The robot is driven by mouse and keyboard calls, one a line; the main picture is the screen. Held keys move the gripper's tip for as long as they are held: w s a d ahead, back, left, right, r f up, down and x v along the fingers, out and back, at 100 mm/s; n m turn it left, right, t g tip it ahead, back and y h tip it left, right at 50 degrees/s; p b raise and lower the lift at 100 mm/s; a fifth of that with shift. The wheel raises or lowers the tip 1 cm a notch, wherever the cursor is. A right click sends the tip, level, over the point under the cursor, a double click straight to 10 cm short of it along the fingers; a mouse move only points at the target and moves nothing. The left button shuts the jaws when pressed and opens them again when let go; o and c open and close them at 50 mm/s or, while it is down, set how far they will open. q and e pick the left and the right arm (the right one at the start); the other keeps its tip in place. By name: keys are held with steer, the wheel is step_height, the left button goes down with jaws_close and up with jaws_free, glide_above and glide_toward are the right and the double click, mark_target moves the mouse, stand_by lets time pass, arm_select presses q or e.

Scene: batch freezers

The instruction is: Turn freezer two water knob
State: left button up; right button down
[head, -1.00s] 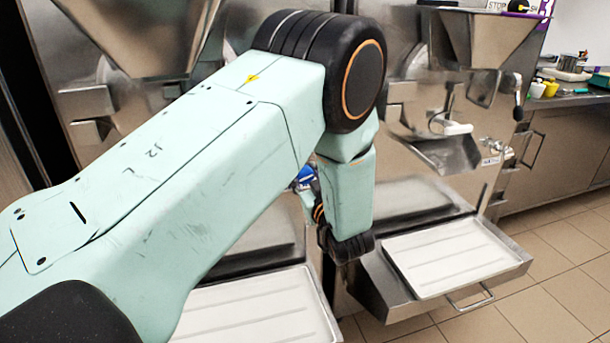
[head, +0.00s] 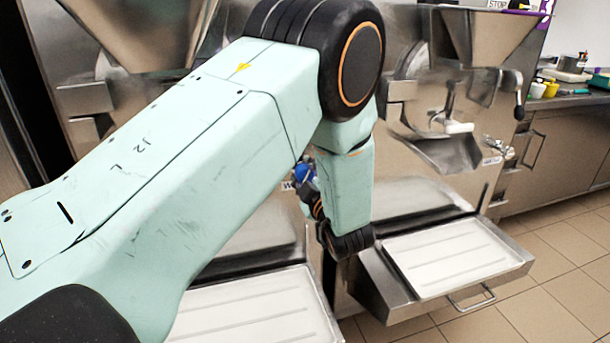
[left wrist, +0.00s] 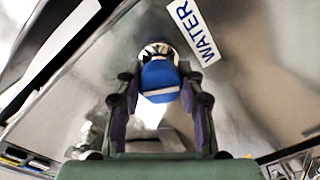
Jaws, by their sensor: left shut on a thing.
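The water knob (left wrist: 159,78) is blue with a pale bar across it. It sits on a steel panel beside a white WATER label (left wrist: 194,32) in the left wrist view. My left gripper (left wrist: 160,90) has one dark finger on each side of the knob and is shut on it. In the head view, a little of the blue knob (head: 304,172) shows left of my forearm, and the label's edge (head: 288,186) shows beside it. My left gripper there (head: 311,192) is mostly hidden behind my arm. My right gripper is not in view.
A steel freezer (head: 440,90) with a spout and a white tray (head: 455,258) on a pull-out shelf stands right of my arm. Another white tray (head: 255,312) lies below my arm. Tiled floor (head: 560,290) is clear at the lower right.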

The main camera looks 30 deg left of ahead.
arm_select(q)
steer(key=shift+f+n, duration=0.1)
steer(key=shift+n, duration=0.4)
steer(key=o, duration=1.2)
